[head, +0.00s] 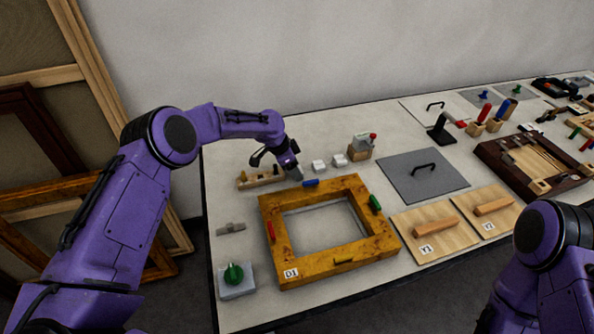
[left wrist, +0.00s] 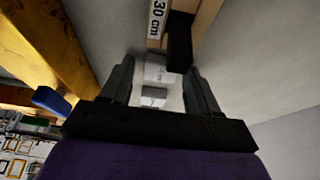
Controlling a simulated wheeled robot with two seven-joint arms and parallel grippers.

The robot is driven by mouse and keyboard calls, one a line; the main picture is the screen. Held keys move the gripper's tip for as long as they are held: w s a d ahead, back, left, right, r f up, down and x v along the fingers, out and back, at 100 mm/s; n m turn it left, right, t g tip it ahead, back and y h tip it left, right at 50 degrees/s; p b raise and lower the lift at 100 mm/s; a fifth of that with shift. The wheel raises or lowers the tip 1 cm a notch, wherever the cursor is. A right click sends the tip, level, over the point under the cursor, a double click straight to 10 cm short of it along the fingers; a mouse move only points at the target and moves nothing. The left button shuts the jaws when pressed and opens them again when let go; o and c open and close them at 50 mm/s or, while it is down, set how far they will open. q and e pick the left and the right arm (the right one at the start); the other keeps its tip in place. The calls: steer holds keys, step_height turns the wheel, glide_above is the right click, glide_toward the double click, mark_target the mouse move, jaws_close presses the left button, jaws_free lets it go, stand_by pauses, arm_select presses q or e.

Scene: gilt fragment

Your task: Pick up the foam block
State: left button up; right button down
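Two small pale blocks stand on the table behind the wooden frame, a left one (head: 319,166) and a right one (head: 340,160). Either could be the foam block; I cannot tell which. My left gripper (head: 294,175) is low over the table, just left of them. In the left wrist view my left gripper (left wrist: 158,90) has its fingers wide apart, with nothing held.
The wooden frame (head: 272,245) with coloured clips lies in front. A small wooden rack (head: 262,179) is left of my left gripper, and a wooden block with a red-tipped part (head: 360,150) stands right of the pale blocks. A grey panel (head: 400,185) lies further right.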

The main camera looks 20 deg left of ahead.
arm_select(q)
steer(key=shift+s+r, duration=0.1)
steer(key=c, duration=0.5)
steer(key=shift+c, duration=1.2)
